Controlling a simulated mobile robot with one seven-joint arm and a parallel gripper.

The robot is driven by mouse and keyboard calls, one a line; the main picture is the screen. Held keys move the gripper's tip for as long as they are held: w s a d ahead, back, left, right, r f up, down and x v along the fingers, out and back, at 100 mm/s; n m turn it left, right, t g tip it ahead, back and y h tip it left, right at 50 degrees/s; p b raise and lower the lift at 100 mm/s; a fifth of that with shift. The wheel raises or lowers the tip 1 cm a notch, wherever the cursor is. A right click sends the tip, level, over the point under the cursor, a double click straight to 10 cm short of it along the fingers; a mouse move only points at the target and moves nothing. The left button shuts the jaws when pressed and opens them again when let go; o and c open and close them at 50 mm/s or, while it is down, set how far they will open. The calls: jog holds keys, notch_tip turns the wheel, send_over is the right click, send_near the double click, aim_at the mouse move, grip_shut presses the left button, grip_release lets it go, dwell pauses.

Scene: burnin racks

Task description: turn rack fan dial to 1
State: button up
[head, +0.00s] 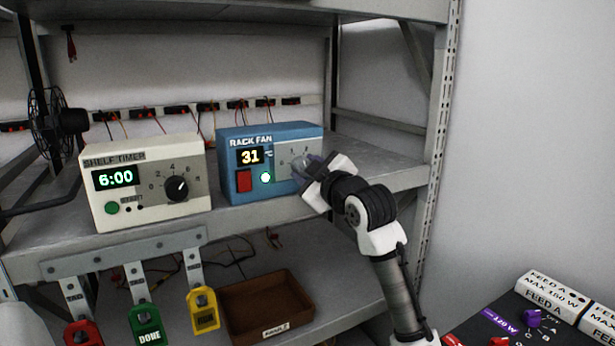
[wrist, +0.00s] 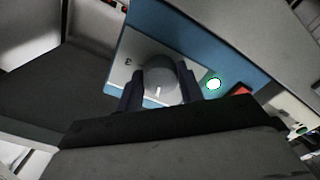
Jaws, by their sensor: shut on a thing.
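The blue RACK FAN box (head: 228,190) stands on the upper shelf in the head view. Its display reads 31, and it has a red switch (head: 244,181) and a lit green lamp (head: 265,177). In the head view my gripper (head: 308,172) is at the dial on the right of its front and hides it. In the wrist view the round grey fan dial (wrist: 162,80) sits between my two dark fingers, and my gripper (wrist: 165,92) is shut on it. A white pointer mark shows on the dial; the number it points to cannot be told.
A cream SHELF TIMER (head: 145,207) showing 6:00 stands left of the fan box. A black fan (head: 52,122) is at the far left. Colored tags and a brown tray (head: 268,308) are below. A rack upright (head: 440,150) stands right of my arm.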

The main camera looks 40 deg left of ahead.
jog(key=shift+n, duration=0.6)
jog(key=shift+n+b, duration=0.3)
jog(key=o, duration=1)
jog(key=shift+d, duration=0.1)
jog(key=b+v, duration=0.3)
jog(key=v, duration=1)
jog(key=shift+s+d, duration=0.2)
jog(key=shift+d, duration=0.1)
